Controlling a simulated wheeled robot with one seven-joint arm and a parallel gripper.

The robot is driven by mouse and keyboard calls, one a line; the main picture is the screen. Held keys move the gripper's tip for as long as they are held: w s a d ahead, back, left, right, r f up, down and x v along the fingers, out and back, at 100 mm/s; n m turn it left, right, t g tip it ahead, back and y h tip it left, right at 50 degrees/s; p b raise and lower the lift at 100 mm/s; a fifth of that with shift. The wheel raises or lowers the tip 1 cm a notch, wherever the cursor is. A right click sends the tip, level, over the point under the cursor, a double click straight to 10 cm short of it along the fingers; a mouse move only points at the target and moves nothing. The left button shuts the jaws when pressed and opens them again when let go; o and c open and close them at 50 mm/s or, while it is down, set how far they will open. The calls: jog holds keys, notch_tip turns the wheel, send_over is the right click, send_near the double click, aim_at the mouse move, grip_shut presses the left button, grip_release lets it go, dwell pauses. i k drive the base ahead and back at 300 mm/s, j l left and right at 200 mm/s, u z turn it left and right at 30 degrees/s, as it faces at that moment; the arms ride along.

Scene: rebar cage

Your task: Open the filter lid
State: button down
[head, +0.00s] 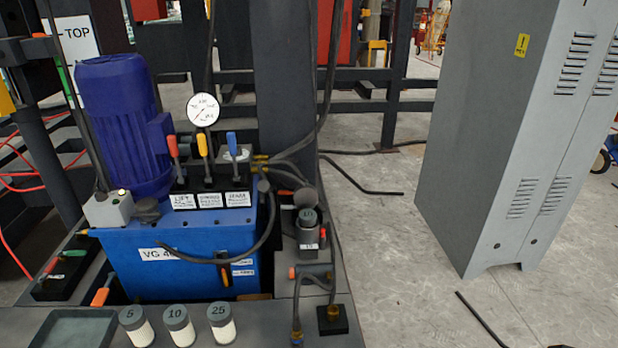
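What looks like the filter housing (308,238) stands upright just right of the blue hydraulic tank (185,275). A dark round top with a small mark (309,216) shows on it. A dark round cap-like piece (305,197) sits directly behind it. I cannot tell which of these two is the lid, or whether the lid is open or shut. Three white filter cartridges with dark tops stand in a row at the front, marked 5 (137,327), 10 (179,326) and 25 (221,323). My gripper is not in view.
A blue motor (125,125), a pressure gauge (203,109) and red, yellow and blue levers top the tank. Black hoses run close around the housing. An empty dark tray (72,332) lies front left.

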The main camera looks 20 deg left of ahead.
aim_at(306, 196)
jog(key=i+l+u, duration=0.3)
jog(key=i, duration=0.2)
jog(key=i+l+u, duration=0.3)
jog(key=i+l, duration=0.2)
jog(key=i+u, duration=0.2)
jog(key=i, duration=0.75)
